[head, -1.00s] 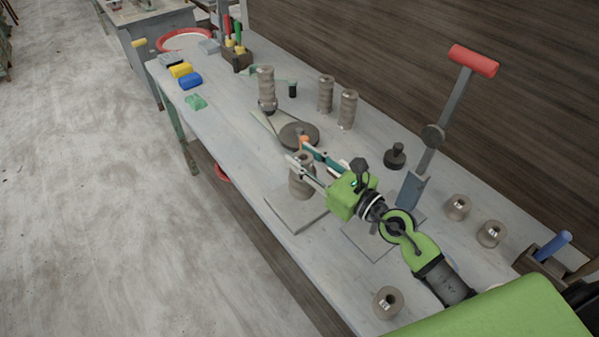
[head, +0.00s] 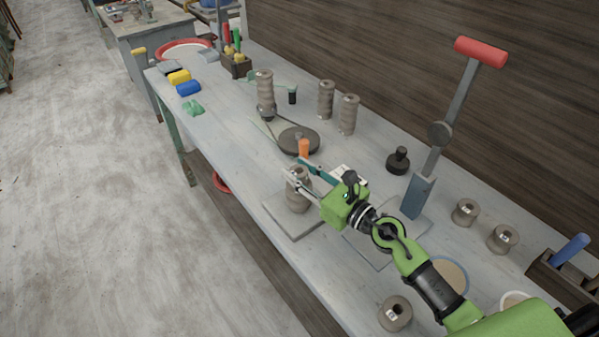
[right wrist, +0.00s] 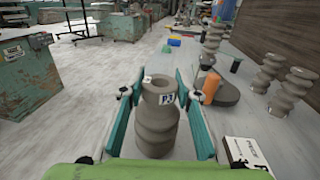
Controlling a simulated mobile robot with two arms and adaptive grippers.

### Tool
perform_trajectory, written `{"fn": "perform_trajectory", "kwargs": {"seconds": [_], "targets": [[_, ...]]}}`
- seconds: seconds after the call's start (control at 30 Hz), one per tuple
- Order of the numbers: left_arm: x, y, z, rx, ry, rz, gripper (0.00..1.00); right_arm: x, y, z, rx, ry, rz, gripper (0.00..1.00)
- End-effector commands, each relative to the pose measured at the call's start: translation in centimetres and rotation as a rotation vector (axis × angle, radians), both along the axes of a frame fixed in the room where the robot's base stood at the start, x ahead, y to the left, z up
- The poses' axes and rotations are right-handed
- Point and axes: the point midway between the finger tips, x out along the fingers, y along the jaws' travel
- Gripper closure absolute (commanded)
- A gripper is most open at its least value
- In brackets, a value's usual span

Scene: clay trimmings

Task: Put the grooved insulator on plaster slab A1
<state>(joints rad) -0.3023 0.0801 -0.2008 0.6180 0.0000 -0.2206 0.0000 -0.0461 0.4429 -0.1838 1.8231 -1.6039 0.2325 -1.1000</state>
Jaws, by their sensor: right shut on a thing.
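A grey-brown grooved insulator (head: 297,192), with a label reading P3 in the right wrist view (right wrist: 157,125), is upright between the fingers of my right gripper (head: 296,171). The gripper is shut on it from the right. The insulator is at a square grey slab (head: 282,222) near the table's front edge; I cannot tell whether its base touches the slab. A second slab (head: 372,251) lies to the right, partly under my arm. I cannot read a slab label. My left gripper is not in view.
A dark round disc (head: 292,141) and an orange cylinder (head: 304,148) are just behind the gripper. Tall grooved insulators (head: 348,115) stand farther back. A lever with a red handle (head: 481,52) rises at right. Short spools (head: 395,312) stand nearby. The table is clear toward front left.

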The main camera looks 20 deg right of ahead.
Motion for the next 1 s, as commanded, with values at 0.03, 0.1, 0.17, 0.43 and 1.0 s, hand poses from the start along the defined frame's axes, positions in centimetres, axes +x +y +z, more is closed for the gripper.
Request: {"fn": "perform_trajectory", "kwargs": {"seconds": [0.03,0.1,0.17,0.43,1.0], "targets": [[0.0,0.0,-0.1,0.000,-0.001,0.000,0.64,0.0,0.0,0.1,0.001,-0.004,-0.001,1.00],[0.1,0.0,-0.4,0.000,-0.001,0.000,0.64,0.0,0.0,-0.2,0.001,-0.004,-0.001,1.00],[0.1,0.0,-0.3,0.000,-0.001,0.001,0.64,0.0,0.0,-0.3,0.000,0.000,0.000,0.62],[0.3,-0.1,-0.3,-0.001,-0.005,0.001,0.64,0.0,0.0,-0.3,0.000,0.000,0.000,0.53],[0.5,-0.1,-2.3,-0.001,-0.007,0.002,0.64,-5.5,-2.8,-0.5,-0.003,0.002,0.000,0.53]]}}
